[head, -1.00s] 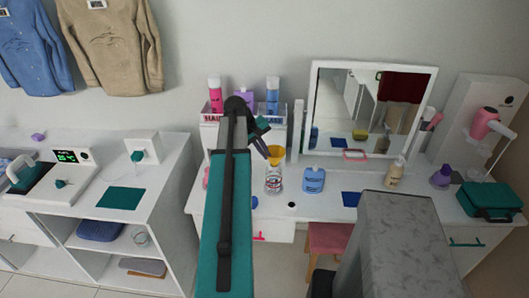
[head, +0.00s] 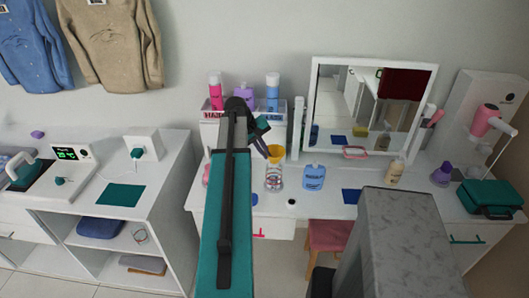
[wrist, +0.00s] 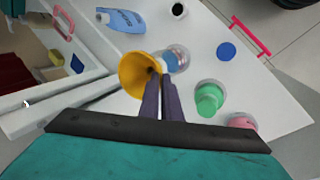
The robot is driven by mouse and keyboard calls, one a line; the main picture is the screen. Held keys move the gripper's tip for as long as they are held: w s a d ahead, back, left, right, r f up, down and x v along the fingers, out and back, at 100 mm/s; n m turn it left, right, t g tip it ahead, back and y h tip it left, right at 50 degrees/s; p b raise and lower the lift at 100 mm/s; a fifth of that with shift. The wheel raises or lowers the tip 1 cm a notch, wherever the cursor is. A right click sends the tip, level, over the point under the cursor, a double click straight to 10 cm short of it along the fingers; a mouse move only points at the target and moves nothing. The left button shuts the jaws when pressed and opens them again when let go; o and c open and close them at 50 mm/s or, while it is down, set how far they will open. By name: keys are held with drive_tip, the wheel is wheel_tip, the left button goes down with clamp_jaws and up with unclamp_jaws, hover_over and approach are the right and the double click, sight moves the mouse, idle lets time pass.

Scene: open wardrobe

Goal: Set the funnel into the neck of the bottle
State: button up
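The yellow funnel (head: 277,153) is above a clear bottle (head: 274,180) with a red-and-white label on the white dressing table. In the wrist view the funnel (wrist: 135,75) shows its wide mouth, and part of the bottle (wrist: 179,56) shows just behind it. My gripper (head: 268,151) is at the funnel's rim; in the wrist view its two fingers (wrist: 157,78) are close together on the rim. The funnel's lower end overlaps the bottle's top in the head view. I cannot tell whether the spout is inside the neck.
A blue bottle (head: 314,178) stands right of the clear bottle; it lies across the upper wrist view (wrist: 122,20). A green-capped container (wrist: 209,98) and a pink one (wrist: 242,123) stand nearby. A mirror (head: 313,95) and a shelf with several bottles are behind. A pink stool (head: 328,235) is below.

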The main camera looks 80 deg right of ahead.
drive_tip(key=o, duration=0.5)
drive_tip(key=shift+f, duration=0.1)
drive_tip(key=shift+o, duration=0.2)
drive_tip(key=shift+w, duration=0.1)
drive_tip(key=b+v, duration=0.3)
drive_tip(key=v, duration=1)
drive_tip(key=shift+a+r, duration=0.15)
drive_tip(key=shift+r, duration=0.2)
idle(0.5)
